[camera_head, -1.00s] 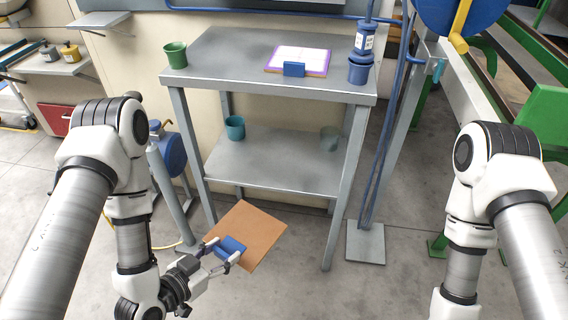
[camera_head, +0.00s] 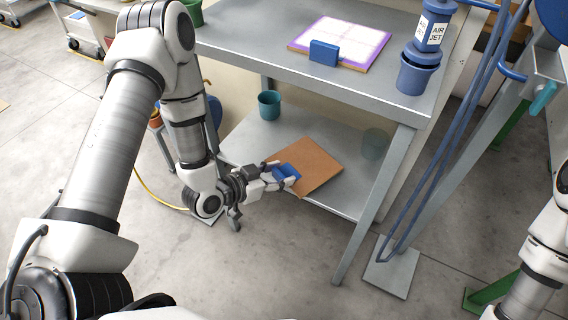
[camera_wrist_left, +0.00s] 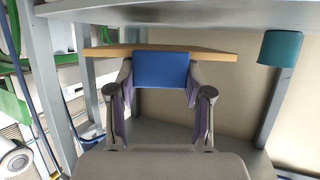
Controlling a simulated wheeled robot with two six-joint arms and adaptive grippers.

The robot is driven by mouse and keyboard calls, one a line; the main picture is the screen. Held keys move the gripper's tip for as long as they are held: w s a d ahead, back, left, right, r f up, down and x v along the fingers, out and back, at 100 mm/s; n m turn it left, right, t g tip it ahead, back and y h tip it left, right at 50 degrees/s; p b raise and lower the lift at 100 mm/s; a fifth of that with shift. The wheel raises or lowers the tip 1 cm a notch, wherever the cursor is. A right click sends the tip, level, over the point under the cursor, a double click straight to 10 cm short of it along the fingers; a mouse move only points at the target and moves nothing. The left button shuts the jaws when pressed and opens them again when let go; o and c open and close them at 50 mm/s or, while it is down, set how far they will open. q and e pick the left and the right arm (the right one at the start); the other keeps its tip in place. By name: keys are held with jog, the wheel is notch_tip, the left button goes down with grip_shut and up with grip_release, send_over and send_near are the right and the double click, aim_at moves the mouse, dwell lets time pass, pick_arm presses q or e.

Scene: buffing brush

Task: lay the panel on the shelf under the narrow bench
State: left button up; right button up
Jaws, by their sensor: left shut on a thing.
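My left gripper (camera_head: 283,175) is shut on the blue grip block of a brown panel (camera_head: 318,163). The panel is in the space between the bench's top and its lower shelf (camera_head: 250,145), over the shelf's front edge in the head view. In the left wrist view the panel (camera_wrist_left: 215,54) shows nearly edge-on, with the blue block (camera_wrist_left: 160,70) between the fingers. I cannot tell for sure whether the panel touches the shelf. The narrow bench (camera_head: 385,107) is grey metal. My right gripper is out of view.
A teal cup (camera_head: 269,104) stands on the shelf left of the panel, and a grey-green cup (camera_head: 374,144) right of it. The front leg (camera_head: 372,205) stands to the right. The top holds a purple-edged board (camera_head: 342,42) and a blue cup (camera_head: 415,76).

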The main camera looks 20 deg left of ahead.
aim_at(290, 152)
pick_arm(q)
jog(key=w+a, duration=0.1)
jog(key=w, duration=0.3)
jog(key=w+a, duration=0.1)
jog(key=w, duration=0.1)
jog(key=shift+a+f+b, duration=0.3)
jog(key=shift+a, duration=0.05)
notch_tip(290, 152, down, 4)
jog(key=shift+s+r+b, duration=0.1)
jog(key=shift+r+b, duration=0.15)
jog(key=shift+b, duration=0.5)
jog(key=shift+f, duration=0.1)
jog(key=o, duration=1.2)
